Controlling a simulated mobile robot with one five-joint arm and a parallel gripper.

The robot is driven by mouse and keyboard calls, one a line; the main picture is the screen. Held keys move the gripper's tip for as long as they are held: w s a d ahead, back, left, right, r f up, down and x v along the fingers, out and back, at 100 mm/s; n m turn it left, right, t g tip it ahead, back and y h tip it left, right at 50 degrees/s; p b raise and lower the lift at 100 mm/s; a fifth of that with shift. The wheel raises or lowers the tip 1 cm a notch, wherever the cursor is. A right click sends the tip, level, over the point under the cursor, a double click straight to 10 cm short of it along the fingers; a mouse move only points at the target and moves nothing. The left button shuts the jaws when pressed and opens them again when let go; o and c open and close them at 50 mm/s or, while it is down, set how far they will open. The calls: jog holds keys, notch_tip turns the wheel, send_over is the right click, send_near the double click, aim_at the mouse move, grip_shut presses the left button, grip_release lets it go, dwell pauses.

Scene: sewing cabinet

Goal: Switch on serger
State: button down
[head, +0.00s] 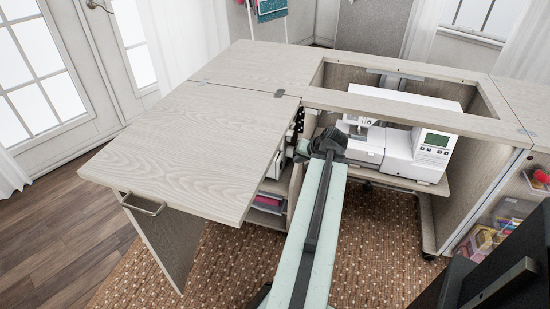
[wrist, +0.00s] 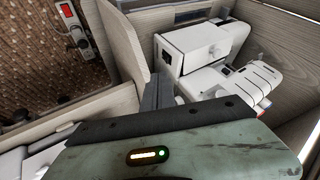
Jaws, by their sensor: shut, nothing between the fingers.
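A white machine with a green screen (head: 418,150) stands on the shelf inside the cabinet, under the open top. A second white machine (head: 277,164) shows as a sliver left of my arm, mostly hidden by the raised leaf; I cannot tell surely that it is the serger. My gripper (head: 325,143) is in front of the cabinet opening, between the two machines. In the wrist view my dark fingers (wrist: 157,97) are shut and empty. A boxy white machine (wrist: 190,55) stands beyond them.
The wooden leaf (head: 190,145) extends left over the patterned rug (head: 365,245). A power strip with a red switch (wrist: 67,12) is at the wrist view's upper left. Clear bins (head: 490,235) stand at right. The cabinet frame bounds the opening closely.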

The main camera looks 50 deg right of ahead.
jog(key=shift+w, duration=0.15)
jog(key=b+x, duration=0.7)
jog(key=x, duration=0.3)
jog(key=shift+b, duration=0.4)
jog(key=shift+r, duration=0.1)
jog(key=shift+w, duration=0.2)
jog(key=shift+r, duration=0.1)
jog(key=shift+r+p, duration=0.75)
jog(key=shift+p, duration=0.15)
